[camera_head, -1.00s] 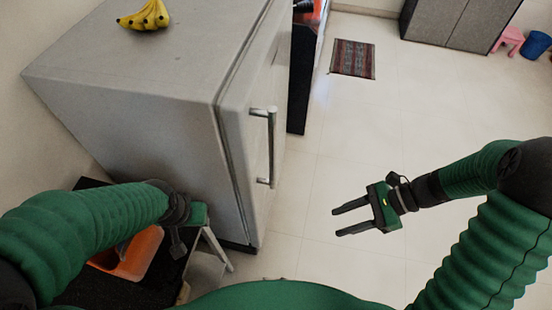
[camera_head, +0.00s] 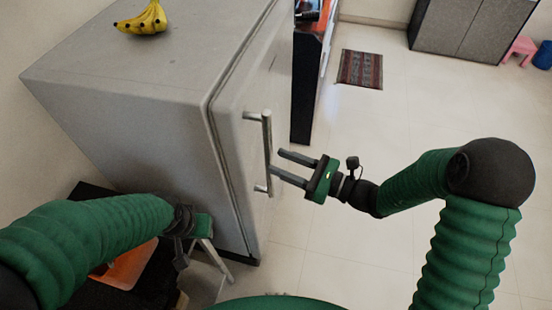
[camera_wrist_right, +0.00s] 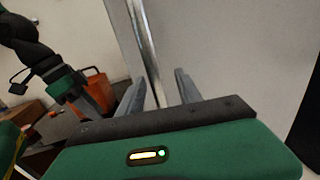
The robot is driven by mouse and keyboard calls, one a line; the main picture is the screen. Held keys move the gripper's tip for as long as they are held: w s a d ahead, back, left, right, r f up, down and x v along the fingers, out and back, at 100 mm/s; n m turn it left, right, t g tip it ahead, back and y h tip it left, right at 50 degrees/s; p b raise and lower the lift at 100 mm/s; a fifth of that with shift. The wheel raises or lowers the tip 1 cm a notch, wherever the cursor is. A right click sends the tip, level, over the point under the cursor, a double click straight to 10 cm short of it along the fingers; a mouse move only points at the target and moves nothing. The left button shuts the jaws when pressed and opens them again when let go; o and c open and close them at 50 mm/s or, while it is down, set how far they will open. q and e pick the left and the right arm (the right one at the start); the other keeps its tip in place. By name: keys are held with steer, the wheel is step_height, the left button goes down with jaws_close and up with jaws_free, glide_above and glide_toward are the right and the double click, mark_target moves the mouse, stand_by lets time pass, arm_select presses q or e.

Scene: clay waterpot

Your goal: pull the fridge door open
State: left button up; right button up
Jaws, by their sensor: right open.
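The grey fridge (camera_head: 130,95) stands at left in the head view, its door (camera_head: 240,130) shut. The metal bar handle (camera_head: 267,140) runs up the door front and also shows in the right wrist view (camera_wrist_right: 145,45). My right gripper (camera_head: 277,161) is open and empty, its fingertips close to the handle. In the right wrist view the handle lies between the two fingers' directions; I cannot tell whether they touch it. My left gripper (camera_head: 212,250) hangs low beside the fridge's near side, also seen in the right wrist view (camera_wrist_right: 85,100); its opening is unclear.
Bananas (camera_head: 143,19) lie on the fridge top. An orange container (camera_head: 127,266) sits low by my left arm. A dark cabinet side (camera_head: 304,90) stands beyond the door. A striped mat (camera_head: 361,69) lies on the floor. Open floor extends right of the fridge.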

mark_target(270, 160)
steer(key=a, duration=0.2)
steer(key=w+a, duration=0.1)
steer(key=a, duration=0.2)
steer(key=shift+d, duration=0.6)
steer(key=shift+c, duration=0.8)
steer(key=shift+d, duration=0.5)
steer(key=c, duration=0.5)
steer(key=shift+c, duration=1.1)
steer(key=shift+s+a+r, duration=0.1)
steer(key=shift+a+r, duration=0.05)
steer(key=shift+a, duration=0.25)
jaws_close()
arm_select(q)
steer(key=shift+s+a, duration=0.15)
steer(key=shift+a, duration=0.6)
